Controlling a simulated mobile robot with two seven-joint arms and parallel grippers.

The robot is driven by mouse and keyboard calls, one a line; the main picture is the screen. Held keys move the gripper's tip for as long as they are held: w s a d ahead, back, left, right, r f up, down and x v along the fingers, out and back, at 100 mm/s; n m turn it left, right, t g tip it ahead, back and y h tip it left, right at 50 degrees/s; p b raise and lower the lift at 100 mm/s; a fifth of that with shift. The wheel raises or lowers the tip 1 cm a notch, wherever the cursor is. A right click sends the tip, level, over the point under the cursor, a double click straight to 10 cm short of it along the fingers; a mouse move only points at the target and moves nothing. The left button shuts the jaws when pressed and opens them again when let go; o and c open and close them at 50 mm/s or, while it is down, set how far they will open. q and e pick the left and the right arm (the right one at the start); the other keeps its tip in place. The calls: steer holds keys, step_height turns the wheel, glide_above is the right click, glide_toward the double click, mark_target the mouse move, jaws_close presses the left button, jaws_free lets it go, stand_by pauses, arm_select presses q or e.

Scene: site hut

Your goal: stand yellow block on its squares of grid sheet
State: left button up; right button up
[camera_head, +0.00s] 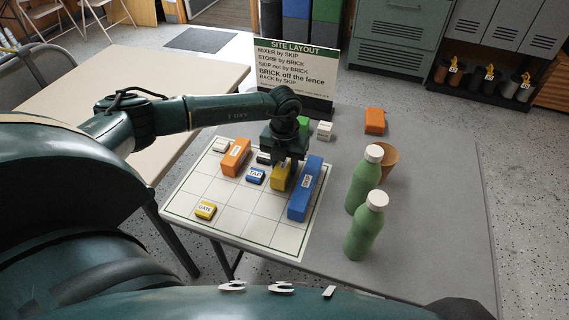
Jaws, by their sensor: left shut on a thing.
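A yellow block (281,177) is at the grid sheet's (239,219) upper right part. My left gripper (285,162) comes down over it from above and is shut on it, hiding its top and far end. The block's near end shows below the fingers; I cannot tell whether it touches the sheet. A small yellow block labelled GATE (205,210) lies on the sheet's left front part. My right gripper is not in view.
On the sheet, a long blue block (304,190) lies just right of the gripper. A small blue TAP block (256,176) and an orange block (236,157) lie left. Green bottles (364,180) stand right. A SITE LAYOUT sign (296,66) stands behind.

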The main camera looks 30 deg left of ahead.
arm_select(q)
steer(key=shift+f, duration=0.1)
steer(key=shift+f, duration=0.15)
steer(key=o, duration=1.1)
steer(key=shift+c, duration=0.2)
steer(key=shift+r, duration=0.25)
step_height(320, 180, up, 12)
